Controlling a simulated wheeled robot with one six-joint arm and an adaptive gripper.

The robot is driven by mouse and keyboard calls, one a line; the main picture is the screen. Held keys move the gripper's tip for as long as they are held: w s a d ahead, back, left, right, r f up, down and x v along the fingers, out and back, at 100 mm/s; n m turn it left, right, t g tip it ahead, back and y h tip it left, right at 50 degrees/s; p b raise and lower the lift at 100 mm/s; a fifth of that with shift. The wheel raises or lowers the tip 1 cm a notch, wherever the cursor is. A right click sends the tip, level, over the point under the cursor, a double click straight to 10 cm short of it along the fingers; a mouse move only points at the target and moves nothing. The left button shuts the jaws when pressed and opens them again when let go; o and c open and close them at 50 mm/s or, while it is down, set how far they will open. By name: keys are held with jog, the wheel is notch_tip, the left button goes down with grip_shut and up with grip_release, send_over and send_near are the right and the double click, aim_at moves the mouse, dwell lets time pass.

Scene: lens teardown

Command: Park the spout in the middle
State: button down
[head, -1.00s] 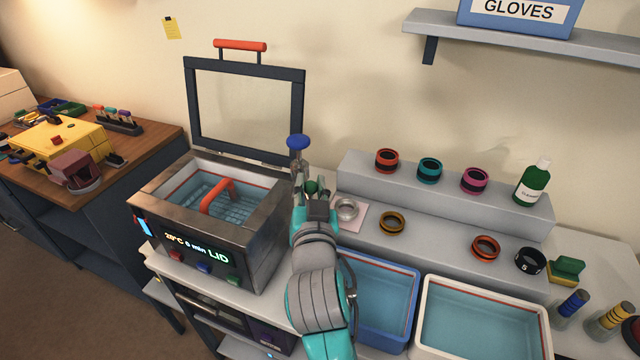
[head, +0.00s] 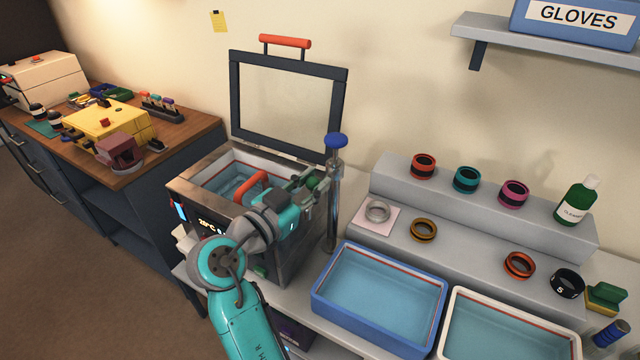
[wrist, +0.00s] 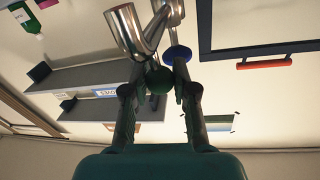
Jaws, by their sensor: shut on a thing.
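The spout stands on an upright metal post (head: 333,205) with a blue knob (head: 336,140) on top, beside the tank's right side.
The tank (head: 185,185) has its framed lid (head: 342,120) raised and a red-handled basket (head: 250,186) inside. A blue basin (head: 318,300) and a white basin (head: 455,300) stand to the right. Rings sit on a stepped grey shelf (head: 470,225) behind them.

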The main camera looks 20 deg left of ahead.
jog(key=shift+a+m+h, duration=0.25)
jog(key=shift+m+h, duration=0.05)
jog(key=shift+h, duration=0.2)
jog(key=c, duration=0.9)
grip_release()
jog(key=shift+w+f, duration=0.1)
jog(key=v, duration=0.7)
jog(key=shift+s, duration=0.25)
jog(key=shift+a, duration=0.1)
